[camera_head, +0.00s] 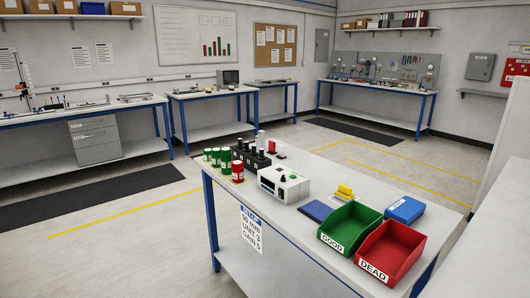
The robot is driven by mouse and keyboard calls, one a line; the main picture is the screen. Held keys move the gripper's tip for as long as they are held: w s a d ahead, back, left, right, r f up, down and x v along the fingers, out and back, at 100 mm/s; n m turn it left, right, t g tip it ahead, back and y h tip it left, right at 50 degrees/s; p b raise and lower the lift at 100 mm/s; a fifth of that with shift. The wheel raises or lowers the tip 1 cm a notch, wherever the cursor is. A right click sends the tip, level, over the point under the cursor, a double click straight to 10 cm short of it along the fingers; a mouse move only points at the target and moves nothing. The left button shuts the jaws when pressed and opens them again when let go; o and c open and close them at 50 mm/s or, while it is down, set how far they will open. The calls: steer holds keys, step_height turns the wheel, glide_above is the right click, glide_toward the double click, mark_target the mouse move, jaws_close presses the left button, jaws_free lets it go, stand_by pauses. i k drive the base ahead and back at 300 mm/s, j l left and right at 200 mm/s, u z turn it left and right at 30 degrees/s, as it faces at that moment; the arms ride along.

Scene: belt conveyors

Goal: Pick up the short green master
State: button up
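Several green cylinders (225,155) stand upright in a cluster at the left end of the near table. They look close in height, and I cannot tell which one is the short green master. A red cylinder (238,171) stands beside them on the right. Behind them is a black row of dark upright pieces (252,158). My gripper is not in view.
On the near table (315,213) are a white instrument (284,183), a blue pad (315,210), a yellow item (344,192), a green GOOD bin (350,228), a red DEAD bin (391,252) and a blue box (405,209). Open floor (130,222) lies left of the table.

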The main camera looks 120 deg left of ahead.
mark_target(207, 155)
steer(key=u, duration=4.2)
steer(key=i+j+z, duration=0.4)
steer(key=i+j, duration=0.75)
steer(key=i, duration=0.65)
steer(key=i+j+z, duration=0.4)
steer(key=i+j, duration=1.2)
